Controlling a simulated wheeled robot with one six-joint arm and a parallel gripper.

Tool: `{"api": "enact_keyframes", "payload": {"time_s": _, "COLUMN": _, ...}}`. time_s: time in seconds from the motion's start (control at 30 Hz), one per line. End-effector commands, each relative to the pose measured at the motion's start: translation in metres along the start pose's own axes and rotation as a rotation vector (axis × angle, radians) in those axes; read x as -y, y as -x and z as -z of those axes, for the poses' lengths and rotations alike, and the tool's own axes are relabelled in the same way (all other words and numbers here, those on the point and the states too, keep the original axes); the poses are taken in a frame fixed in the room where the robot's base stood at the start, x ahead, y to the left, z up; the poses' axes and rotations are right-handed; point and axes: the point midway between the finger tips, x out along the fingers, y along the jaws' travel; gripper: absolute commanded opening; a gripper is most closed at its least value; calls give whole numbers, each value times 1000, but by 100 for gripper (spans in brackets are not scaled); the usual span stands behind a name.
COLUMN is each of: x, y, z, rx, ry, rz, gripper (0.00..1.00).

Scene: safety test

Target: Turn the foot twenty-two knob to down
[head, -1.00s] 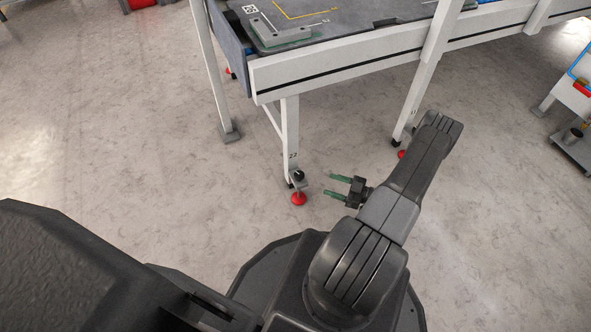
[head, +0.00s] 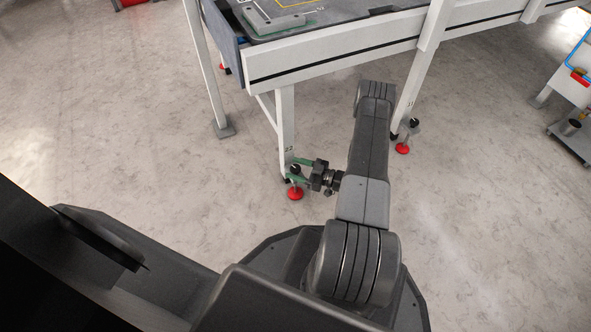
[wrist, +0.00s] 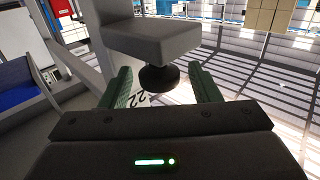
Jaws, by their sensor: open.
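The foot twenty-two knob (head: 295,169) is a small black knob at the foot of the white leg marked 22, above a red foot pad (head: 295,193). In the wrist view the black knob (wrist: 159,79) sits against a grey bracket (wrist: 145,38). My gripper (head: 297,171) is open, with its green fingers at the knob in the head view. In the wrist view the two green fingers (wrist: 161,85) stand one on each side of the knob, with gaps visible. The number 22 shows partly beside the left finger.
The white table frame (head: 340,57) stands above and behind the knob. Another leg with a red foot (head: 402,148) stands to the right, behind my arm. A trolley (head: 572,130) is at the far right. The floor at left is clear.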

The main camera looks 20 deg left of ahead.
Motion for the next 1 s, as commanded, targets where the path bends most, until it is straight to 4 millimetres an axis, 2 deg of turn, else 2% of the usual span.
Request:
{"api": "enact_keyframes", "payload": {"time_s": 0.4, "x": 0, "y": -6, "z": 0, "rx": 0, "ry": 0, "rz": -1, "gripper": 56}}
{"api": "enact_keyframes", "payload": {"time_s": 0.6, "x": 0, "y": -6, "z": 0, "rx": 0, "ry": 0, "rz": -1, "gripper": 17}}
{"api": "enact_keyframes", "payload": {"time_s": 0.63, "x": 0, "y": -6, "z": 0, "rx": 0, "ry": 0, "rz": -1, "gripper": 13}}
{"api": "enact_keyframes", "payload": {"time_s": 0.83, "x": 1, "y": -7, "z": 1, "rx": -1, "ry": -3, "rz": -26, "gripper": 13}}
{"api": "enact_keyframes", "payload": {"time_s": 1.0, "x": 1, "y": -8, "z": 1, "rx": -2, "ry": -4, "rz": -126, "gripper": 13}}
